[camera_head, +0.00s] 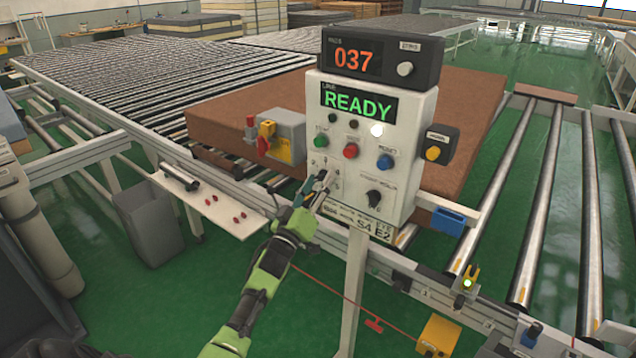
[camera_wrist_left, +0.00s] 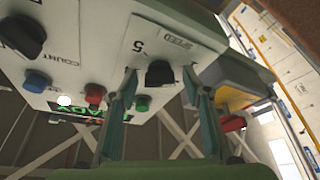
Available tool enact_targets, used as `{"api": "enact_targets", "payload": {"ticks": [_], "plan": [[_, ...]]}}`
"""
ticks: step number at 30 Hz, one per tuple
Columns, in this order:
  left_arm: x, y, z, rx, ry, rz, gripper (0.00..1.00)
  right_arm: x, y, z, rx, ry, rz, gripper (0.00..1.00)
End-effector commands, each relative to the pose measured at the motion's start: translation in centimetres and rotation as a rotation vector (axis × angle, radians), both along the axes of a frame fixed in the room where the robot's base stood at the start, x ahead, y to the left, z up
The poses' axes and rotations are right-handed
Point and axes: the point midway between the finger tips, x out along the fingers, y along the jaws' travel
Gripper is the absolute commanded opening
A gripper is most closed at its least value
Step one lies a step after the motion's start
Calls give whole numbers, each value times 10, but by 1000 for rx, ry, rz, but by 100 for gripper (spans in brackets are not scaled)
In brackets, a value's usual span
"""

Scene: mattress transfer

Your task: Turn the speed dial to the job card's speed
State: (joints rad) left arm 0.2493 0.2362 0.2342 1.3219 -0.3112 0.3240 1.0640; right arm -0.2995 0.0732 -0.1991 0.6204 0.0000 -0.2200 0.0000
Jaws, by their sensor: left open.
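The black speed dial (camera_wrist_left: 160,73) is on the white control box (camera_head: 408,122); the wrist view shows it below the word SPEED and a 5. My left gripper (camera_head: 318,186) is open at the box's lower left. In the wrist view its two fingers (camera_wrist_left: 160,82) stand on either side of the dial; I cannot tell whether they touch it. In the head view the gripper largely hides the dial. The card (camera_head: 366,226) under the box seems to read S4 E2. The dial's pointer is not clear. My right gripper is not in view.
The box's screen (camera_head: 358,101) reads READY; the display (camera_head: 358,59) above reads 037. Green, red and blue buttons (camera_head: 385,161) and another black knob (camera_head: 373,198) sit near the dial. A yellow-and-red switch (camera_head: 266,138) stands left. Rollers and a brown slab (camera_head: 215,115) lie behind.

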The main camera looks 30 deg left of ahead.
Motion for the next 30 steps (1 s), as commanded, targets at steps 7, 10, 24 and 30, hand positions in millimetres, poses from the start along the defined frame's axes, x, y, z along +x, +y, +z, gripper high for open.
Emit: {"api": "enact_targets", "payload": {"ticks": [7,10,24,30], "plan": [[0,0,0,0,0,0,6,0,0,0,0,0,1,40],[0,0,0,0,0,0,6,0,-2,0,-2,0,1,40],[0,2,-4,149,-12,0,6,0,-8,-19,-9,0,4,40],[0,3,-5,322,-25,1,6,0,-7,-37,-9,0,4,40]]}}
